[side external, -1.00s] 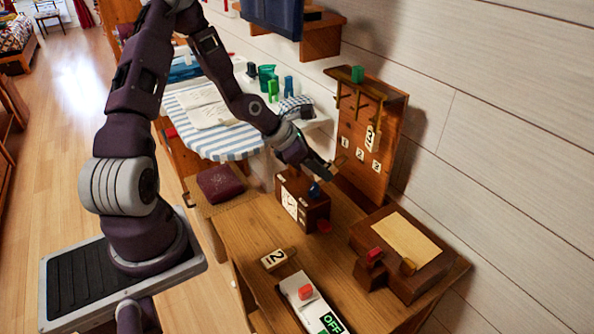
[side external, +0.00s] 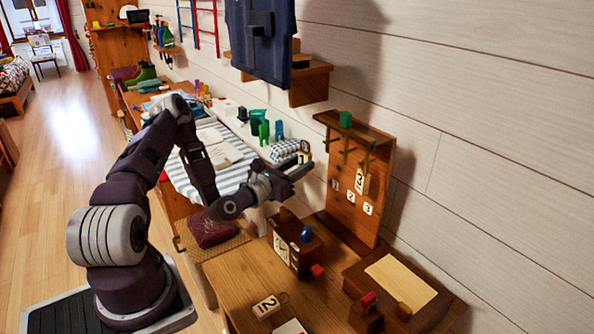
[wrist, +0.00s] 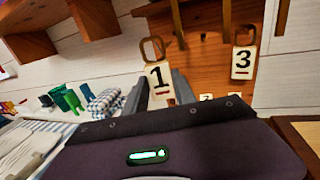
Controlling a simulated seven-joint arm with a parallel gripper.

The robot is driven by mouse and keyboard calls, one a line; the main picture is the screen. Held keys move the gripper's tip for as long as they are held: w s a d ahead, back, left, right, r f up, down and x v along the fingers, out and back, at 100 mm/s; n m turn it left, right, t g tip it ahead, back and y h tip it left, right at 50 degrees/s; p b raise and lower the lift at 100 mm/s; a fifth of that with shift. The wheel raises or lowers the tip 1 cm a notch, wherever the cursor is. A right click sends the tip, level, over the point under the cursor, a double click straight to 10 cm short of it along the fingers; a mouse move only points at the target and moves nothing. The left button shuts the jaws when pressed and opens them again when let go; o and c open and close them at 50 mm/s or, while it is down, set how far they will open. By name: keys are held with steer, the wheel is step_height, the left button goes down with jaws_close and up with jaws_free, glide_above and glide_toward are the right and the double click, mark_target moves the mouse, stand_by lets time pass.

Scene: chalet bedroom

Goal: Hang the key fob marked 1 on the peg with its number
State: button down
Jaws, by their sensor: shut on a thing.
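The fob marked 1 (wrist: 158,80) is a white tag with a metal loop on top, upright between the fingers of my gripper (wrist: 163,92). In the side view the gripper (side external: 302,168) holds the fob (side external: 305,157) just left of the wooden key rack (side external: 342,208), apart from it. The rack has three pegs (side external: 346,152) in a row with number cards below. The card with 1 (side external: 335,184) is leftmost. The fob marked 3 (side external: 361,182) hangs on the right peg; it also shows in the wrist view (wrist: 243,62). The fob marked 2 (side external: 268,306) lies on the table.
A green block (side external: 345,119) sits on top of the rack. A brown box with a tan pad (side external: 402,283) stands at the right. Dark clothing (side external: 262,45) hangs from the wall shelf above.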

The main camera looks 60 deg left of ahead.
steer(key=w+f, duration=0.1)
steer(key=w, duration=0.7)
steer(key=shift+f, duration=0.25)
stand_by(0.7)
steer(key=c, duration=0.9)
jaws_free()
steer(key=shift+c, duration=0.2)
